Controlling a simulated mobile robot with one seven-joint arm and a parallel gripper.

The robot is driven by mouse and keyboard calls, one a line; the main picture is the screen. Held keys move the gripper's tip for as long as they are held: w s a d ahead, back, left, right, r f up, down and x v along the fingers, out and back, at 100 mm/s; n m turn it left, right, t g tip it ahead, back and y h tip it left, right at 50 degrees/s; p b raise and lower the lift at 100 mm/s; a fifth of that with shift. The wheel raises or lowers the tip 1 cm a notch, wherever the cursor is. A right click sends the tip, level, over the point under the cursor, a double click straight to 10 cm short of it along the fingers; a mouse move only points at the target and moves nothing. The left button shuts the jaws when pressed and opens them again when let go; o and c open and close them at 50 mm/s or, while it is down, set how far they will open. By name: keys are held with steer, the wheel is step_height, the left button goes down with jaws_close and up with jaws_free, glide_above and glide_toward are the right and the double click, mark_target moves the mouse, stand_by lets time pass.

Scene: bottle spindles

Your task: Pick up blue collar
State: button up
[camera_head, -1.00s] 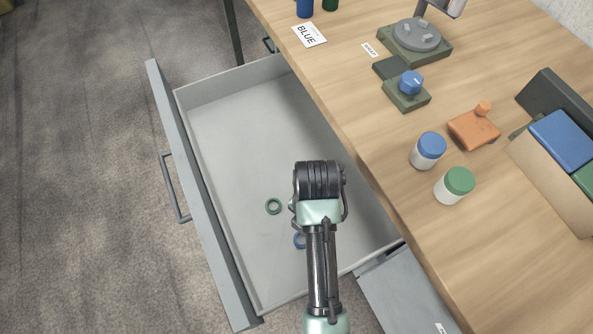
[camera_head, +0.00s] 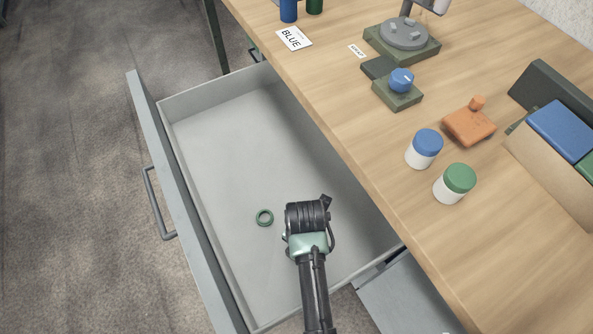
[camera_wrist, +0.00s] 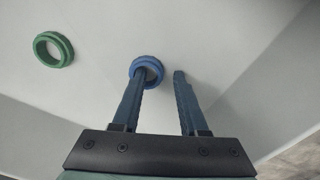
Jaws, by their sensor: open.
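The blue collar (camera_wrist: 147,65) is a small blue ring lying on the drawer floor in the wrist view. In the head view it is hidden behind my gripper and arm. My gripper (camera_wrist: 161,74) is open over the drawer. Its left fingertip overlaps the middle of the ring in the picture, and its right fingertip is to the right of the ring, apart from it. I cannot tell whether the left finger is down inside the ring or above it. My wrist (camera_head: 307,216) shows above the drawer in the head view.
The drawer's walls surround the space. The wooden table (camera_head: 350,150) carries blue-lidded (camera_head: 424,149) and green-lidded (camera_head: 455,183) jars.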

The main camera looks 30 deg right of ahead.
jaws_close()
stand_by(0.3)
